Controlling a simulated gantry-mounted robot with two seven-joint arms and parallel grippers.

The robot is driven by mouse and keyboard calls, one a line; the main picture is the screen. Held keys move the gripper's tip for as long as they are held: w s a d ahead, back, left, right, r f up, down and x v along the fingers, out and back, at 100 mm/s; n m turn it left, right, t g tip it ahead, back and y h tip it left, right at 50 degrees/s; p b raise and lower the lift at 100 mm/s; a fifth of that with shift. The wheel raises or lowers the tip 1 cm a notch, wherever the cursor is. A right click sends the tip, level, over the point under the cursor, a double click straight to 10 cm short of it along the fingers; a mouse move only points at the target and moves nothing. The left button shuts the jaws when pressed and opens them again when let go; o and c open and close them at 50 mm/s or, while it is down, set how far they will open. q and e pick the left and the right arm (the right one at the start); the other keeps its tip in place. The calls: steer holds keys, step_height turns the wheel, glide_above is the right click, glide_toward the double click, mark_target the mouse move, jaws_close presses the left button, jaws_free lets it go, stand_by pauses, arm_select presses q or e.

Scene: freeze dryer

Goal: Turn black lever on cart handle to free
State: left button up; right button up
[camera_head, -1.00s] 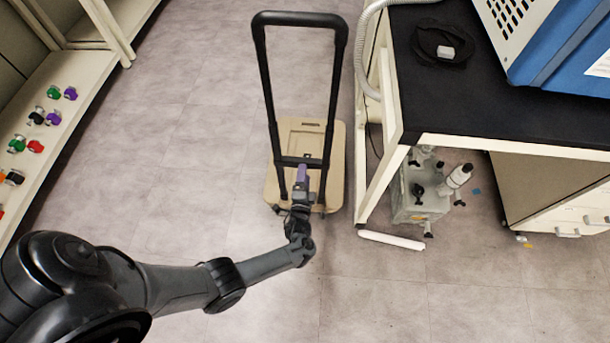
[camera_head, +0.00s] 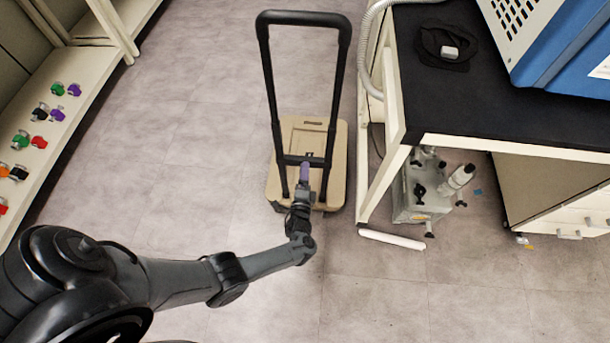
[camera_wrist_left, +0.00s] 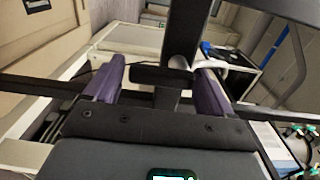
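The cart handle (camera_head: 347,100) is a tall black frame rising from a beige cart base (camera_head: 336,165). A black crossbar spans its lower part. My left gripper (camera_head: 305,167), with purple fingers, is at the middle of this crossbar. In the left wrist view the fingers of the left gripper (camera_wrist_left: 160,82) stand apart. A small black piece, apparently the black lever (camera_wrist_left: 160,75), lies between them with little gap on either side. I cannot make out firm contact. In the head view the gripper largely hides the lever. My right gripper is not in view.
A black-topped bench (camera_head: 470,110) with a blue machine (camera_head: 560,60) stands close right of the cart. A grey pump (camera_head: 420,195) sits under it, with a white tube (camera_head: 392,239) on the floor. A shelf with several coloured valves is at left. The floor between is clear.

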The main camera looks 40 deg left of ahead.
arm_select(q)
steer(key=shift+o, duration=0.4)
steer(key=p+v, duration=0.3)
steer(key=v, duration=0.8)
steer(key=shift+a, duration=0.1)
